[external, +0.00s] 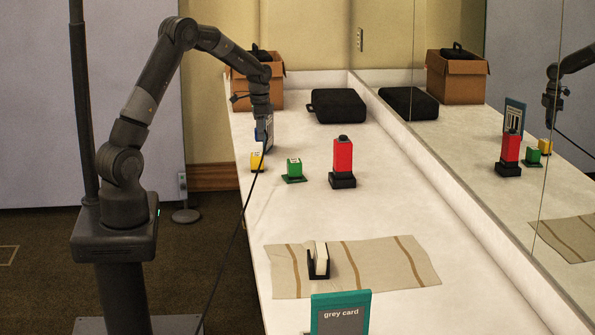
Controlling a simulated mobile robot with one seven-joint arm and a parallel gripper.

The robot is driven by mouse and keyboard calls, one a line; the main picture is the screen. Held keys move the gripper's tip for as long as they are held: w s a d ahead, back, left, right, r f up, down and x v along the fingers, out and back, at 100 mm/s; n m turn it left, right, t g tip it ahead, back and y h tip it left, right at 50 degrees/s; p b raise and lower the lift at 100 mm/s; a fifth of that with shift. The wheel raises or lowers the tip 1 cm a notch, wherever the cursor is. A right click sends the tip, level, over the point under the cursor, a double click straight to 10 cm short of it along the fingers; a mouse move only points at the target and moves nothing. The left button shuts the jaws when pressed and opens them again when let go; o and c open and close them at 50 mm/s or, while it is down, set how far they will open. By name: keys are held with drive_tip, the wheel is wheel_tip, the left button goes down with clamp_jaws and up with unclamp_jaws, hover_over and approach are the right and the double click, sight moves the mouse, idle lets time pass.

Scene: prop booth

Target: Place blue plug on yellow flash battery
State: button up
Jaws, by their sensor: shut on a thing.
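The yellow flash battery (257,162) stands as a small block near the left edge of the white table. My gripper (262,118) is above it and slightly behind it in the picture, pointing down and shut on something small. I take this to be the blue plug, but its outline is not clear. Blue and white (264,133) show just under the gripper; part of this looks like a blue-edged striped card standing behind. I cannot tell whether the plug touches the battery.
A green block on a green base (294,170) and a tall red battery (343,158) stand to the right. A black case (338,105) and cardboard box (270,95) are behind. A striped cloth (400,260) lies in front. A mirror (480,140) runs along the right.

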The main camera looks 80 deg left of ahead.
sight(258, 154)
drive_tip(key=a, duration=0.1)
drive_tip(key=a+f, duration=0.2)
drive_tip(key=shift+s, duration=0.25)
drive_tip(key=shift+f, duration=1.9)
drive_tip(key=shift+f, duration=0.1)
drive_tip(key=o, duration=1)
wheel_tip(258, 154, up, 12)
drive_tip(key=shift+r, duration=0.1)
drive_tip(key=shift+d, duration=0.1)
